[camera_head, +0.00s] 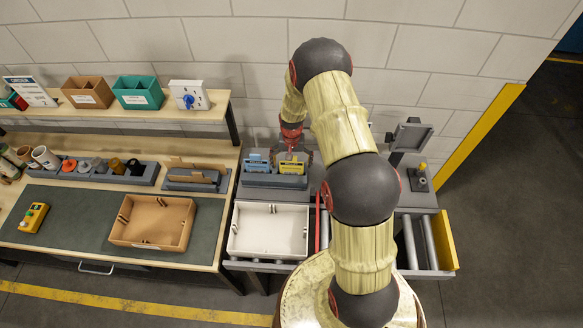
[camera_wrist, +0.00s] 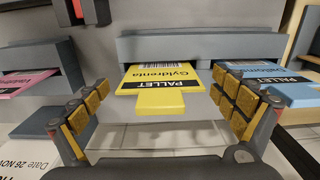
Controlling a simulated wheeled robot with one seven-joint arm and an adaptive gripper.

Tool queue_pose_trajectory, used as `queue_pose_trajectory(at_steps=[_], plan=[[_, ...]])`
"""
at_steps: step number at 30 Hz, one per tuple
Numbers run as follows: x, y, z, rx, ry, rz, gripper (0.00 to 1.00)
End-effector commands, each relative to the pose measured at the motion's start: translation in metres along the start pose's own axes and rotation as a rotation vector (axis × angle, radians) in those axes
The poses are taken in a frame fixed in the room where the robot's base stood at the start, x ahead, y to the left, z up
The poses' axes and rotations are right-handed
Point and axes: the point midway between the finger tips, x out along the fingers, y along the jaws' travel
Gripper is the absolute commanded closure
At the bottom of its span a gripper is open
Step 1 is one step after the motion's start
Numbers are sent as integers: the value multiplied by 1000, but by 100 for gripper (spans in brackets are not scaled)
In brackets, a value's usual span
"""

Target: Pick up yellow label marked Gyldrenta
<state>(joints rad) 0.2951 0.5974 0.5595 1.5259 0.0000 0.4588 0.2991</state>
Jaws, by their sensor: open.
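The yellow label marked Gyldrenta (camera_wrist: 160,76) sticks out of a slot in a grey holder (camera_wrist: 215,46) in the wrist view, with a plain yellow tab towards me. In the head view the yellow label (camera_head: 292,168) stands beside a blue one on the grey holder. My gripper (camera_wrist: 163,88) is open, its padded fingers on either side of the yellow label, with visible gaps and nothing held. In the head view my gripper (camera_head: 293,150) is just behind the yellow label, partly hidden by my arm.
A blue label (camera_wrist: 260,75) sits close to the right finger in the wrist view. A pink label (camera_wrist: 22,84) is in another slot at left. In the head view, a white tray (camera_head: 269,256) lies in front of the holder and a brown tray (camera_head: 118,236) on the bench.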

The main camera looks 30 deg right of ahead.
Motion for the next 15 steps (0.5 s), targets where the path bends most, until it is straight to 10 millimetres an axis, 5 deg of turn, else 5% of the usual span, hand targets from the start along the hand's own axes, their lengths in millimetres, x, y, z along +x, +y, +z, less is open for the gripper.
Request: queue_pose_trajectory(at_steps=[15], plan=[[0, 0, 0, 0, 0, 0, 29]])
